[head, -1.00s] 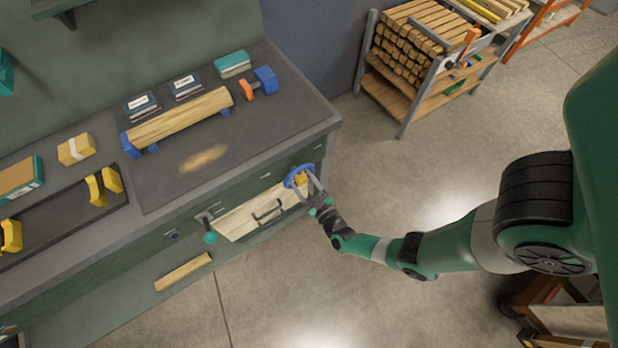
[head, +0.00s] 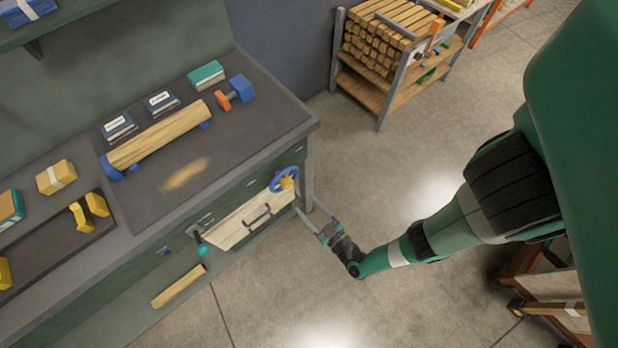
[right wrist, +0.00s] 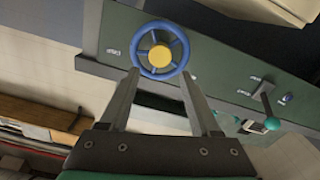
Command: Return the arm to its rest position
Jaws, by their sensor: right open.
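My right gripper (head: 314,219) is open and empty. It is a little below and right of a blue handwheel with a yellow hub (head: 284,180) on the front of the green bench, and apart from it in the head view. In the right wrist view the handwheel (right wrist: 161,50) shows just beyond the spread fingers (right wrist: 158,88). My right arm reaches in from the right side of the head view. My left gripper is not in view.
The bench (head: 232,177) carries a wooden workpiece (head: 160,135) between blue supports, boxes and a tray. A lever with a teal knob (head: 202,249) sticks out of its front. A rack of wood (head: 385,85) stands at the back. Open floor (head: 400,190) lies between.

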